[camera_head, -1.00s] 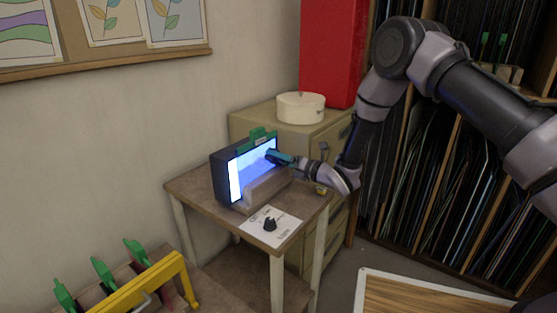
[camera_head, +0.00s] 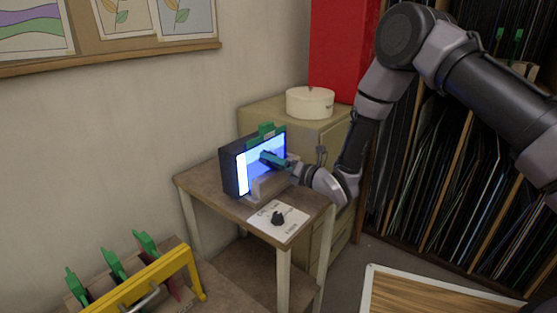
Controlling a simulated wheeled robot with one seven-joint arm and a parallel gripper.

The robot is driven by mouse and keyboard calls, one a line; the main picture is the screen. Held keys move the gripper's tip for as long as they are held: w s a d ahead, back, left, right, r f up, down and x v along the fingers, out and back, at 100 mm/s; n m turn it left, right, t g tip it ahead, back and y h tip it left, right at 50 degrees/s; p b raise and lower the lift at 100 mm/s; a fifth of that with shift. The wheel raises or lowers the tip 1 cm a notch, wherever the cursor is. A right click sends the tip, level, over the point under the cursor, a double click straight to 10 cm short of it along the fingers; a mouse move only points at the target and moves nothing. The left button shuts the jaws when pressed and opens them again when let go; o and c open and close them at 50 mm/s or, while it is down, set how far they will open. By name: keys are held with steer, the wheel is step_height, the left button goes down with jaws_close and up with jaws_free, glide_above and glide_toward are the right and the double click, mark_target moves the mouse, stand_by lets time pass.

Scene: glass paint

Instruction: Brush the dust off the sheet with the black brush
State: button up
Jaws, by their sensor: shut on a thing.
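The sheet (camera_head: 268,172) stands upright, glowing blue, in front of a dark lit box (camera_head: 230,172) on a small table. A green clip (camera_head: 266,131) sits at its top edge, and a bright white strip shows at its left. My gripper (camera_head: 267,158) is in front of the sheet's upper middle, shut on the black brush. The brush is too small and too covered by the gripper to make out clearly. Whether its bristles touch the sheet, and any dust, cannot be told.
Behind stands a cabinet with a round white box (camera_head: 310,103). A rack with a yellow handle (camera_head: 190,270) and green clips is at lower left.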

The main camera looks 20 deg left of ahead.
mark_target(256, 159)
steer(key=shift+s+a, duration=0.25)
steer(key=shift+s, duration=0.7)
steer(key=shift+s+a, duration=0.25)
steer(key=shift+s, duration=0.7)
steer(key=shift+a+r, duration=0.1)
steer(key=shift+r, duration=0.5)
steer(key=shift+w+d, duration=0.2)
steer(key=shift+w, duration=0.75)
steer(key=shift+w+d, duration=0.2)
steer(key=shift+w, duration=0.75)
steer(key=shift+w+d, duration=0.35)
steer(key=shift+w, duration=0.85)
steer(key=shift+w+d, duration=0.4)
steer(key=shift+w, duration=0.8)
steer(key=shift+w+d, duration=0.35)
steer(key=shift+w, duration=0.85)
steer(key=shift+s+a, duration=0.55)
steer(key=shift+s, duration=1.3)
steer(key=shift+s+a, duration=0.55)
steer(key=shift+s, duration=1.3)
steer(key=shift+s+a, duration=0.55)
steer(key=shift+s, duration=1.3)
steer(key=shift+v, duration=3.05)
